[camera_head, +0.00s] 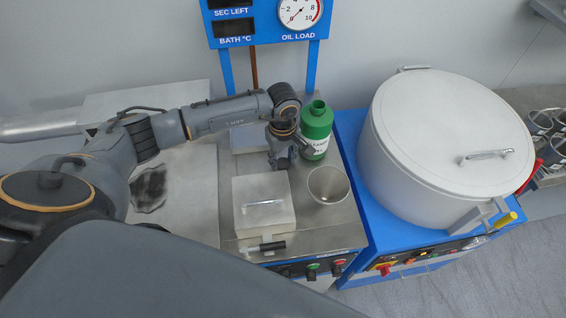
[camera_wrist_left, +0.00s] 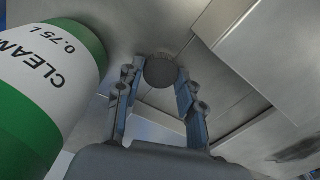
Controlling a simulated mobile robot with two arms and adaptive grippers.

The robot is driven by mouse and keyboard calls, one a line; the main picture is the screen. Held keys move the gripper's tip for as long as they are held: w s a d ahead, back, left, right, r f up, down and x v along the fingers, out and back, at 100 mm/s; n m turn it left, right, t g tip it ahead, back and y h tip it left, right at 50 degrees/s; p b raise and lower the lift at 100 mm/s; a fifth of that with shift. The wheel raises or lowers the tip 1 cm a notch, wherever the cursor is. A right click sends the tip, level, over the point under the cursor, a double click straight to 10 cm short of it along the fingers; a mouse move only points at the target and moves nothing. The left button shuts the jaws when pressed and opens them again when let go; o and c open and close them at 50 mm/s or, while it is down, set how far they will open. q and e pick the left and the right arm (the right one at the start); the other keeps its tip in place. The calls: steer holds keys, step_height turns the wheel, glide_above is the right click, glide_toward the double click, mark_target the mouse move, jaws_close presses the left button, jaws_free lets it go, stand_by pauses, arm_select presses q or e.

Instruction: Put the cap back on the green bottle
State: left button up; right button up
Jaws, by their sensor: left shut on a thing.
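The green bottle (camera_head: 316,123) stands upright at the back right of the steel worktop, its neck showing no cap. Its white label and green body fill the left of the left wrist view (camera_wrist_left: 40,75). My left gripper (camera_head: 282,163) is just left of and in front of the bottle, apart from it. In the left wrist view, its fingers (camera_wrist_left: 158,88) are shut on the cap (camera_wrist_left: 160,72), a small dark grey disc between the fingertips. The cap is hidden or too small to make out in the head view. My right gripper is not in view.
A pale box with a handle (camera_head: 263,207) lies in front of the gripper, and a metal funnel-like cup (camera_head: 328,185) stands right of it. A large lidded white pot (camera_head: 447,140) stands to the right. A blue gauge panel (camera_head: 265,20) rises behind.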

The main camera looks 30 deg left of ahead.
arm_select(q)
steer(key=shift+r+b, duration=0.45)
steer(key=shift+b, duration=0.2)
steer(key=d+r+b, duration=0.2)
steer(key=d+r, duration=0.2)
steer(key=s+d+r+b, duration=0.1)
steer(key=d+r+b, duration=0.2)
steer(key=d, duration=0.2)
steer(key=d+r+b, duration=0.3)
steer(key=d+r, duration=0.1)
steer(key=shift+s+d+r, duration=0.15)
steer(key=shift+s+r, duration=0.2)
steer(key=shift+s, duration=0.05)
steer(key=shift+d+r, duration=0.25)
steer(key=shift+d, duration=0.05)
